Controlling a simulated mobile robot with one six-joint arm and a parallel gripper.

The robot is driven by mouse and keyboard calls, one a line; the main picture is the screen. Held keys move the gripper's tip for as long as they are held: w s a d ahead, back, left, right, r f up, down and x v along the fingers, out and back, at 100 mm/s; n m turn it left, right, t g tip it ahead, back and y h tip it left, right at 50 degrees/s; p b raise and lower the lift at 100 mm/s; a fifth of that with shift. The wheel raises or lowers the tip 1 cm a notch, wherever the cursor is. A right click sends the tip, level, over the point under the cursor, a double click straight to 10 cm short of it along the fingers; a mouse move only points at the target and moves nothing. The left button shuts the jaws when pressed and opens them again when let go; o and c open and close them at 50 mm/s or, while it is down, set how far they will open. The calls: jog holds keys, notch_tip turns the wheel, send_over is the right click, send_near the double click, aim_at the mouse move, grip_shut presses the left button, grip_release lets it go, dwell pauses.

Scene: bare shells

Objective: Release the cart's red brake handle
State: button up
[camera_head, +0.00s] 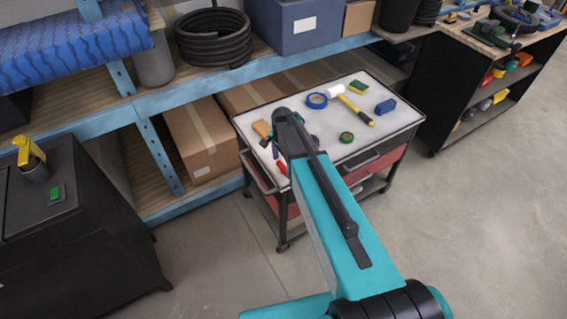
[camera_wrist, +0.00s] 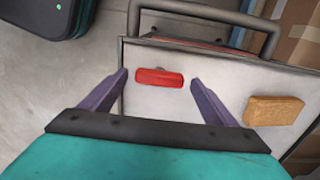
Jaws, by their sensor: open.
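The cart (camera_head: 363,141) has a pale top with a dark rim, red drawers and dark rails. A red bar-shaped handle (camera_wrist: 160,77) lies crosswise over the cart's pale top (camera_wrist: 222,72) in the wrist view, close to its edge. A small red part shows beside my arm in the head view (camera_head: 282,168). My gripper (camera_wrist: 158,79) is open, with one purple-grey finger to the left of the red handle and one to the right. Neither finger visibly touches it; the height gap cannot be told. In the head view my arm hides most of the gripper.
A tan block (camera_wrist: 273,110) lies right of my right finger. Blue tape (camera_head: 317,100), a hammer (camera_head: 357,110) and green tape (camera_head: 346,137) lie on the cart. A grey rail (camera_wrist: 205,17) stands beyond the handle. A black cabinet (camera_head: 75,240) is at left; the floor at right is clear.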

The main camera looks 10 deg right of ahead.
jog(key=shift+f, duration=0.3)
jog(key=c, duration=0.9)
jog(key=shift+d, duration=0.15)
jog(key=shift+c, duration=0.8)
